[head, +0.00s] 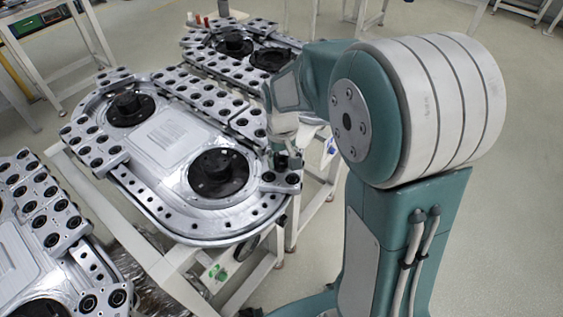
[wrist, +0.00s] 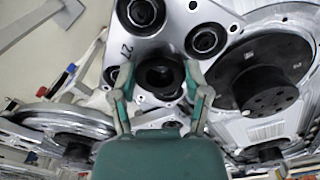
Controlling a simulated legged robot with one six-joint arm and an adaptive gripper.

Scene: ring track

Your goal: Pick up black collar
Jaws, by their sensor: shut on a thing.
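The black collar (wrist: 161,91) is a short dark ring with a hollow middle, between the two fingers of my gripper (wrist: 158,76) in the wrist view. My gripper is shut on it, with one finger at each side. The silver block face behind it carries other black collars, such as one at the upper right (wrist: 206,40) and one at the top (wrist: 141,13). In the head view my gripper (head: 283,160) is at the right front corner of the middle track section; the held collar is hard to make out there. I cannot tell whether it is clear of the block.
The silver ring track (head: 165,140) stands on a pale frame, with large black hubs, one close beside my gripper (head: 219,172). More track sections lie behind and at the lower left. Open floor (head: 520,150) is to the right.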

